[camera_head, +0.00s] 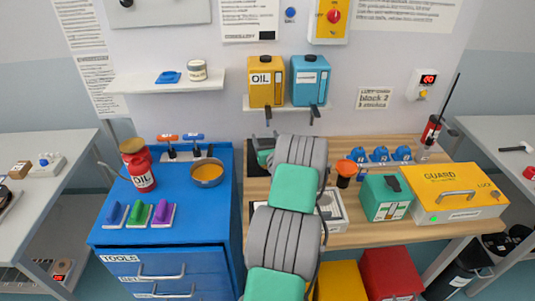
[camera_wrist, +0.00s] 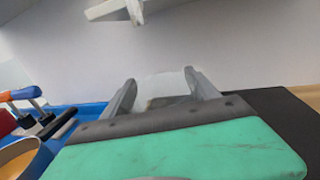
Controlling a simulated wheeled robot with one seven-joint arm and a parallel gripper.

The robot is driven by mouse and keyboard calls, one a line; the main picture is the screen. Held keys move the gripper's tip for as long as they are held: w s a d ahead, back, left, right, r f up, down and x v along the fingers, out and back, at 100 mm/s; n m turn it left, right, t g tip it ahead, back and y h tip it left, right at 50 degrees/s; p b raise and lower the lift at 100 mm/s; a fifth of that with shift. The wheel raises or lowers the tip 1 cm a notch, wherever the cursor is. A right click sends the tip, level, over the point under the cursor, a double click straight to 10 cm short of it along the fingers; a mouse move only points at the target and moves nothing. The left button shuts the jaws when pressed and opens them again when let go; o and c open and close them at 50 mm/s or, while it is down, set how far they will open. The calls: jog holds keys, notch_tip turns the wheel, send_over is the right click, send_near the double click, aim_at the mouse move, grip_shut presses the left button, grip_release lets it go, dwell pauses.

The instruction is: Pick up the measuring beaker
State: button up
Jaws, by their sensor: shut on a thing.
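In the wrist view, my gripper (camera_wrist: 160,78) has its two grey fingers on either side of a pale, see-through thing, which looks like the measuring beaker (camera_wrist: 165,90). The fingers are shut on it. Its lower part is hidden behind the dark edge of my wrist, and its markings cannot be made out. In the head view, my gripper (camera_head: 262,143) is at the back left of the wooden bench, by the wall and right of the blue cabinet. My own arm hides most of it there, and I cannot make out the beaker in that view.
A wall shelf (camera_head: 286,105) with yellow and blue cans is just above my gripper. The blue cabinet (camera_head: 165,235) at left holds a red oil can (camera_head: 139,170), an orange-filled bowl (camera_head: 208,173) and brushes. A green box (camera_head: 387,197) and yellow guard box (camera_head: 457,193) stand at right.

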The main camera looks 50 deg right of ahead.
grip_shut()
